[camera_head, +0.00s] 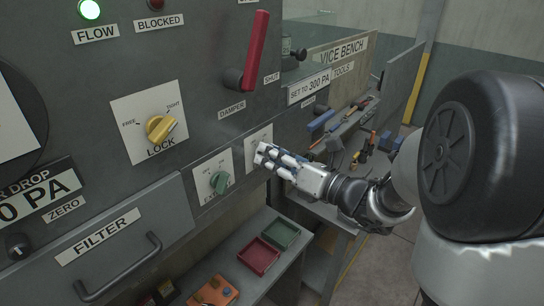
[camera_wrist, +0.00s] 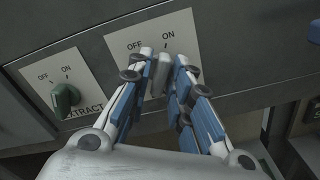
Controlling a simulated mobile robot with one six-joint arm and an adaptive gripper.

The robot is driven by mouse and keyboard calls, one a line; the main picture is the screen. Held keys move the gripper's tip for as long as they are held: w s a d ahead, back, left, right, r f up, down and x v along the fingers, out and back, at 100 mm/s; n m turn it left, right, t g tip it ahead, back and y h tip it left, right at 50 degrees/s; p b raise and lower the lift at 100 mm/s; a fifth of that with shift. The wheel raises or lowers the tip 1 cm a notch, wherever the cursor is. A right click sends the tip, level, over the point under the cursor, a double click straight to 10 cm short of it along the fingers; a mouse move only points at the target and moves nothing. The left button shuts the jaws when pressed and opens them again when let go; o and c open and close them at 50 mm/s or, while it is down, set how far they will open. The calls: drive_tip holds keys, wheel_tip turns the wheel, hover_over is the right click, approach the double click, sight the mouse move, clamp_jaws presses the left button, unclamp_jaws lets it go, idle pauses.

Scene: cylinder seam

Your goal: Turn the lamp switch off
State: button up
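The lamp switch (camera_wrist: 160,80) is a grey knob on a pale plate (camera_wrist: 187,32) marked OFF and ON, right of the EXTRACT plate. Its handle points up towards ON in the wrist view. The lower part of the plate, with any name on it, is hidden behind my fingers. My gripper (camera_wrist: 165,70) has its fingertips drawn close on both sides of the knob and appears shut on it. In the head view my gripper (camera_head: 263,155) is at the plate (camera_head: 258,142) and hides the knob.
The green EXTRACT knob (camera_head: 219,182) sits just left of the switch. The red damper lever (camera_head: 257,50) is above, and the yellow LOCK knob (camera_head: 161,128) is upper left. The FILTER drawer handle (camera_head: 120,270) sticks out lower left. Red (camera_head: 258,256) and green (camera_head: 282,234) trays lie below.

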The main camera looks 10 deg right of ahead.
clamp_jaws()
drive_tip(key=shift+f+n+b, duration=0.1)
drive_tip(key=shift+n+b, duration=0.2)
drive_tip(key=shift+b, duration=0.1)
drive_tip(key=n+b, duration=0.8)
drive_tip(key=b, duration=0.3)
drive_tip(key=shift+f+n, duration=0.15)
drive_tip(key=shift+n, duration=0.15)
drive_tip(key=n+b, duration=0.2)
drive_tip(key=b, duration=0.2)
drive_tip(key=shift+r+n, duration=0.2)
drive_tip(key=shift+n, duration=0.2)
drive_tip(key=shift+o, duration=1.8)
unclamp_jaws()
